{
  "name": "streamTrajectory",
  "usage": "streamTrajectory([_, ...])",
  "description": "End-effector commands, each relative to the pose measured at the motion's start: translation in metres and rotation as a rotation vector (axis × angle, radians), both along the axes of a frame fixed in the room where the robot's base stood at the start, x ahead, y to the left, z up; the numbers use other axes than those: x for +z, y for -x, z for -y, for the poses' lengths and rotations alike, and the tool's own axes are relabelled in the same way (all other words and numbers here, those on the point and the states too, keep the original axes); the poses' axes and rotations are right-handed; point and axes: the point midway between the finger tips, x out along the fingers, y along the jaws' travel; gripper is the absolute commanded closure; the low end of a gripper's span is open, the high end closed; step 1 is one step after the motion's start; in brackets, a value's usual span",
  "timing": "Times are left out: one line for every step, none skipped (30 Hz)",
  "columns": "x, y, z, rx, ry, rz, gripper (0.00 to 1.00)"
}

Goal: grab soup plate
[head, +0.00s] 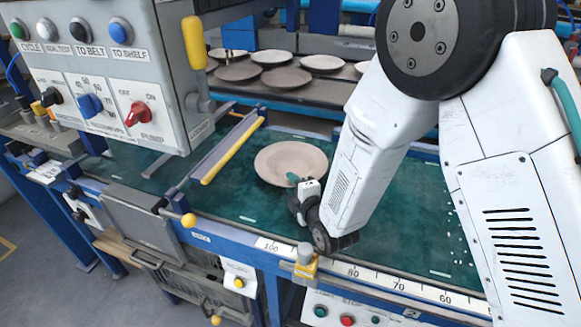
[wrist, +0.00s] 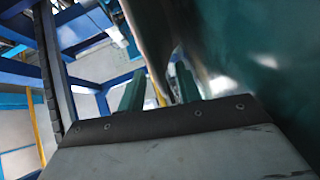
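A pale beige round soup plate (head: 285,158) lies on the green belt surface in the head view. My gripper (head: 293,178) is at its near edge, with a green fingertip overlapping the plate's near rim in the picture. The wrist hides part of that rim. In the wrist view two green fingers of my gripper (wrist: 160,88) stand apart with a gap between them. A curved edge runs down into this gap; I cannot tell whether it is the plate's rim. Contact with the plate cannot be made out.
A grey control box (head: 110,75) with knobs hangs at upper left. A yellow-edged guide bar (head: 233,150) lies left of the plate. Several darker plates (head: 287,78) lie on a rack behind. A numbered scale rail (head: 380,280) borders the belt's front.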

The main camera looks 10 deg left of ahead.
Motion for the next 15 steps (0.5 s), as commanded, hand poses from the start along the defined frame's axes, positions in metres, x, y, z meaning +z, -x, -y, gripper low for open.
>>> streamTrajectory([-0.0002, -0.0005, -0.0001, 0.0, 0.0, 0.0, 0.66])
streamTrajectory([-0.0002, -0.0005, -0.0001, 0.0, 0.0, 0.0, 0.66])
streamTrajectory([-0.0002, -0.0004, -0.0001, 0.0, 0.0, 0.0, 0.66])
streamTrajectory([-0.0002, -0.0003, 0.0, 0.0, 0.0, 0.0, 0.66])
streamTrajectory([-0.0002, -0.0003, 0.0, 0.0, 0.0, 0.0, 0.66])
streamTrajectory([-0.0002, -0.0003, 0.0, 0.0, 0.001, -0.001, 0.71])
streamTrajectory([-0.0002, -0.0003, 0.0, 0.0, 0.0, 0.0, 0.8])
streamTrajectory([-0.0002, -0.0003, 0.0, 0.0, 0.001, -0.001, 0.88])
streamTrajectory([-0.0001, -0.0001, 0.0, 0.0, 0.001, -0.001, 0.99])
streamTrajectory([0.0, -0.0001, 0.0, 0.0, 0.0, 0.0, 1.0])
streamTrajectory([0.0, -0.0001, 0.0, 0.0, 0.0, 0.0, 1.0])
streamTrajectory([0.0, -0.0001, 0.0, 0.0, 0.0, 0.0, 1.0])
streamTrajectory([0.0, -0.0001, 0.0, 0.0, 0.0, 0.0, 1.0])
streamTrajectory([0.0013, -0.0006, -0.0004, 0.0, -0.002, 0.002, 1.0])
streamTrajectory([0.0013, -0.0006, -0.0004, 0.0, -0.002, 0.002, 1.0])
